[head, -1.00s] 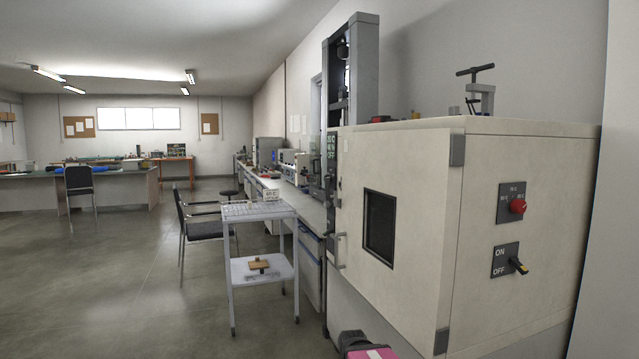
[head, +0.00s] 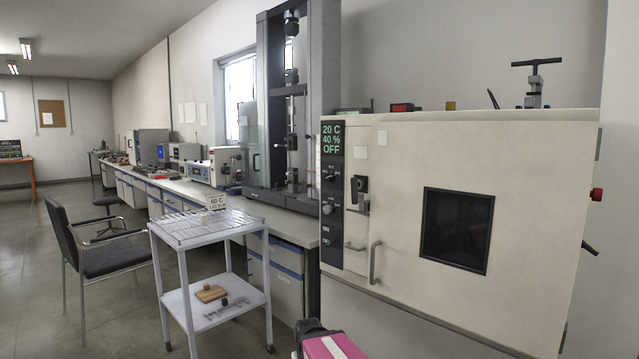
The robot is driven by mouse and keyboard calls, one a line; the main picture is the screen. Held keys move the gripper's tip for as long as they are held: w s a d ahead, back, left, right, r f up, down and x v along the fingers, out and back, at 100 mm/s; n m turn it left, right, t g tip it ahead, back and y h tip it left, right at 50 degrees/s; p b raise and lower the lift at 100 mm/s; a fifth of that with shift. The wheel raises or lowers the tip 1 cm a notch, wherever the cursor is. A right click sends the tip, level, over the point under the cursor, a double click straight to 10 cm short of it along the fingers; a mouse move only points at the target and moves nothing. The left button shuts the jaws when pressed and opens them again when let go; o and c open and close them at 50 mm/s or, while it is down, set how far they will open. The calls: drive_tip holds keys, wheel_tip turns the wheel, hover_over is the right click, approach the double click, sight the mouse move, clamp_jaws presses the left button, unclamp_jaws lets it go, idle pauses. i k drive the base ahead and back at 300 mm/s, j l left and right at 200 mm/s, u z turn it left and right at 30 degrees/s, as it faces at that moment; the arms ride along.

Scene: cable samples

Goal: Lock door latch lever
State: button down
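The test chamber's cream door (head: 395,215) faces me on the right, with a dark window (head: 455,230). It appears closed. A dark latch lever (head: 358,190) sits on a metal plate at the door's left edge, beside the control panel. A grey door handle (head: 374,262) is below it. The panel's display (head: 332,141) reads 20 C, 40 %, OFF. At the bottom centre a dark part with a pink and white block (head: 332,346) shows, probably part of my arm. My gripper's fingers cannot be made out.
A white wire-shelf cart (head: 208,228) stands left of the chamber, with a sign reading 60 C. A black chair (head: 105,250) is farther left. A long bench (head: 180,187) runs along the wall. Open floor lies at the lower left.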

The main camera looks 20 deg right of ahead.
sight(357, 198)
drive_tip(key=i+j+z, duration=0.1)
drive_tip(key=j, duration=0.35)
drive_tip(key=i+j, duration=0.15)
drive_tip(key=j, duration=0.25)
drive_tip(key=i+j+z, duration=0.15)
drive_tip(key=j, duration=0.3)
drive_tip(key=j+z, duration=0.1)
drive_tip(key=j, duration=0.35)
drive_tip(key=i, duration=0.05)
